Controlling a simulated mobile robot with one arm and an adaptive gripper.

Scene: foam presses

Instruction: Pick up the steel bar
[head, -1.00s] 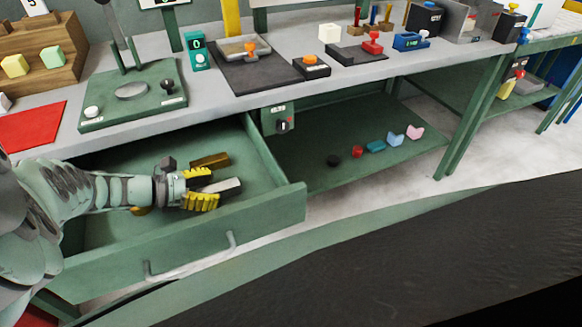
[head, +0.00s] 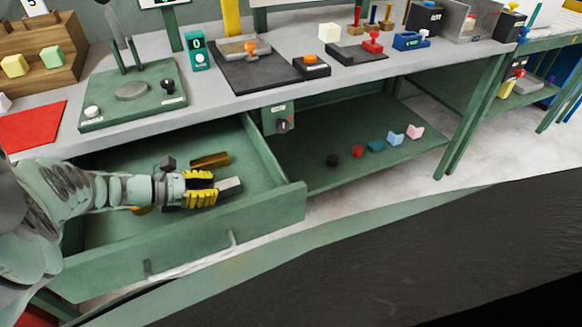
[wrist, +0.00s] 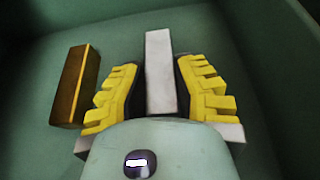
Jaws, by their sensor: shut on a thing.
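The steel bar (head: 230,186) is a light grey block inside the open green drawer (head: 275,212). Its far end sticks out past my yellow fingertips. In the wrist view the bar (wrist: 160,70) runs lengthwise between the two fingers. My gripper (head: 202,188) is shut on the bar, low in the drawer; it also shows in the wrist view (wrist: 161,92). I cannot tell whether the bar touches the drawer floor. The bar's near part is hidden by my fingers and gripper body.
A brass-coloured bar (head: 211,160) lies just behind my gripper; in the wrist view it is at left (wrist: 77,85). The drawer's walls surround the gripper. The grey worktop (head: 215,105) overhangs the drawer's back. A lower green shelf (head: 330,178) holds several small pieces.

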